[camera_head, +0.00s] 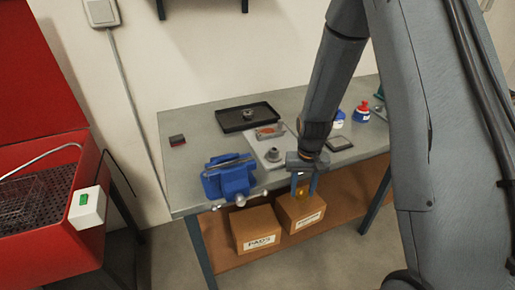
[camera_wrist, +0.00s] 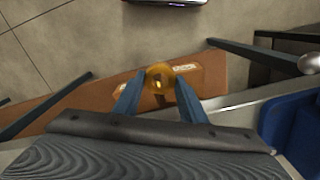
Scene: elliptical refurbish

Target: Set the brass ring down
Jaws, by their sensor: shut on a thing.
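The brass ring (camera_head: 302,193) is small and golden. My gripper (camera_head: 305,184) is shut on it, fingers pointing down, at the workbench's front edge. A grey plate (camera_head: 262,146) on the bench carries a grey round part (camera_head: 272,155) and an orange-brown piece (camera_head: 268,132).
A blue vise (camera_head: 229,178) stands left of my gripper. A black tray (camera_head: 247,117) lies at the back. A red washer tub (camera_head: 60,220) stands left.

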